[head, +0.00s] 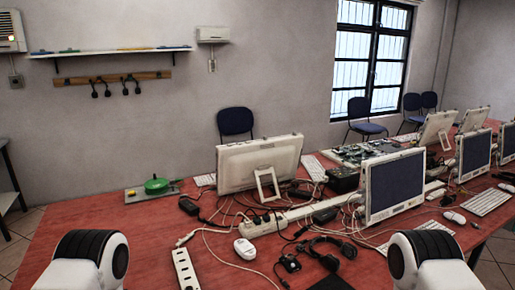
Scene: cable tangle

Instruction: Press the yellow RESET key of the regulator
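No yellow RESET key can be made out in the head view. A dark box (343,179) stands on the red table between the white monitors, towards the back; it may be the regulator, but its face is too small to read. A pale wall unit (9,32) with small coloured lights hangs at the far left; I cannot tell what it is. Only white and black parts of my two arms show at the bottom left and bottom right. Neither gripper's fingers are in view.
The red table (105,225) carries a tangle of cables, a white power strip (185,270), a white mouse (245,249), headphones (333,247) and several monitors, including a near one (394,184). The table's left part is mostly clear.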

